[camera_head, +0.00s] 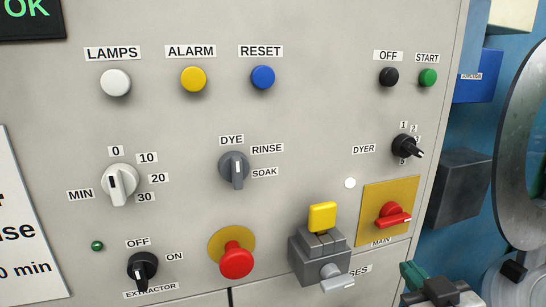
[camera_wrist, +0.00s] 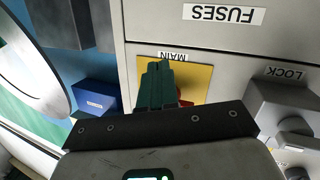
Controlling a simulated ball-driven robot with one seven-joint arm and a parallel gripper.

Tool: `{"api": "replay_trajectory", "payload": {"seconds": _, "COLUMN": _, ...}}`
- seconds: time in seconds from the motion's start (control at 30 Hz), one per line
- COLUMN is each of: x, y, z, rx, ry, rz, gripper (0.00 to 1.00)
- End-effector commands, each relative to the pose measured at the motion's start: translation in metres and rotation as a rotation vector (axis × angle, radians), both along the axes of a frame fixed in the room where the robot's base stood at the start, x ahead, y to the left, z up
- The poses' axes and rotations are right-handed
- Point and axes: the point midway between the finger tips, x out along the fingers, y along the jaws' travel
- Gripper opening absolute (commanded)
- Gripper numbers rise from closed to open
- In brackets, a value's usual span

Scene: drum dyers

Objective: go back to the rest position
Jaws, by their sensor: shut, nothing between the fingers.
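My gripper (camera_head: 413,274) shows at the bottom right of the head view, with dark green fingers, below the red main switch (camera_head: 393,218) on its yellow plate (camera_head: 373,240). In the wrist view the fingers of my gripper (camera_wrist: 158,72) are together, with nothing seen between them. There they stand in front of the yellow main plate (camera_wrist: 203,72) and hide most of the red switch. I cannot tell the exact gap to the panel.
The grey panel holds a grey lock box (camera_head: 318,258) with a yellow top, a red mushroom button (camera_head: 236,262), a dyer knob (camera_head: 405,147) and several other controls. Right of the panel edge are a dark grey box (camera_head: 465,187) and a large round metal rim (camera_head: 507,150).

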Motion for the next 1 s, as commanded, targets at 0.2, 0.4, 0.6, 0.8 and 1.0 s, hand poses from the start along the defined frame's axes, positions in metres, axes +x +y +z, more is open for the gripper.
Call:
{"api": "replay_trajectory", "payload": {"seconds": 0.2, "x": -0.063, "y": -0.017, "z": -0.137, "rx": 0.079, "ry": 0.424, "rz": -0.040, "gripper": 0.00}}
{"api": "replay_trajectory", "payload": {"seconds": 0.4, "x": -0.157, "y": -0.025, "z": -0.238, "rx": 0.157, "ry": 0.814, "rz": -0.095, "gripper": 0.00}}
{"api": "replay_trajectory", "payload": {"seconds": 0.6, "x": -0.251, "y": -0.033, "z": -0.302, "rx": 0.187, "ry": 1.140, "rz": -0.158, "gripper": 0.00}}
{"api": "replay_trajectory", "payload": {"seconds": 0.8, "x": -0.299, "y": -0.038, "z": -0.326, "rx": 0.183, "ry": 1.296, "rz": -0.193, "gripper": 0.00}}
{"api": "replay_trajectory", "payload": {"seconds": 1.0, "x": -0.304, "y": -0.039, "z": -0.328, "rx": 0.183, "ry": 1.313, "rz": -0.196, "gripper": 0.00}}
